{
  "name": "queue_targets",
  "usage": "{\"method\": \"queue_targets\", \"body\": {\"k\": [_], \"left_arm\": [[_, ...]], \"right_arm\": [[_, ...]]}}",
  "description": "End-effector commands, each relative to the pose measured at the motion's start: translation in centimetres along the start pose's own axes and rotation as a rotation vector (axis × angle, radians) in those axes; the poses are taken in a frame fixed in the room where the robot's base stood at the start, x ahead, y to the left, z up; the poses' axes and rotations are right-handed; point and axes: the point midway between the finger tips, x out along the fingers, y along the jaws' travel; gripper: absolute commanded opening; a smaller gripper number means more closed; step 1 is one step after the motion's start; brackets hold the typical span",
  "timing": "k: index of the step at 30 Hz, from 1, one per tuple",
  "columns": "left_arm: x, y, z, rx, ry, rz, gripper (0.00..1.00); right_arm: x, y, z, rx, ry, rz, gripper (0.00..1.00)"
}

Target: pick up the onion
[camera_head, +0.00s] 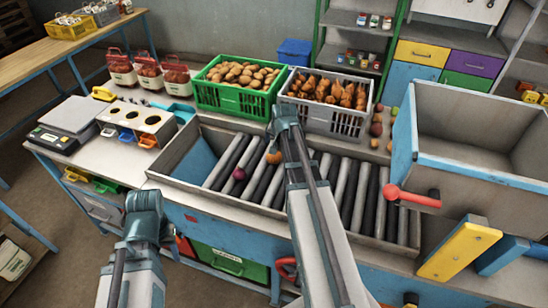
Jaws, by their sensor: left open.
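A small round purple thing (239,173), which looks like a red onion, lies on the roller tray (185,183). An orange-brown piece (273,157) lies on the rollers to its right, right beside my right arm in the picture. My left gripper (144,206) is open and empty in front of the bench's near edge, to the left of and nearer than the onion. My right arm reaches up across the tray, its end (284,118) in front of the crates. Its jaws cannot be made out.
A green crate (232,100) of potatoes and a grey crate (328,117) of orange-brown produce stand behind the tray. A large grey bin (470,158) is at right. A scale (70,116) and a white holed box (137,119) are at left. Several small round pieces lie beside the grey crate.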

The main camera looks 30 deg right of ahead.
Motion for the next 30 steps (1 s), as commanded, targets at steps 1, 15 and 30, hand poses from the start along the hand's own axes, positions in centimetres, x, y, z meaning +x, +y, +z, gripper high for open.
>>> {"method": "queue_targets", "body": {"k": [1,15,30], "left_arm": [[0.4,0.0,0.0,0.0,0.0,0.0,0.5],[6.3,0.6,-0.4,-0.001,0.0,0.0,0.5],[8.2,0.8,-0.5,-0.002,0.0,0.0,0.5]], "right_arm": [[0.4,0.0,0.1,-0.001,0.0,0.0,0.87],[7.0,0.1,0.2,-0.004,-0.001,0.001,0.87],[9.2,-0.1,0.1,-0.004,-0.002,0.001,0.87]]}}
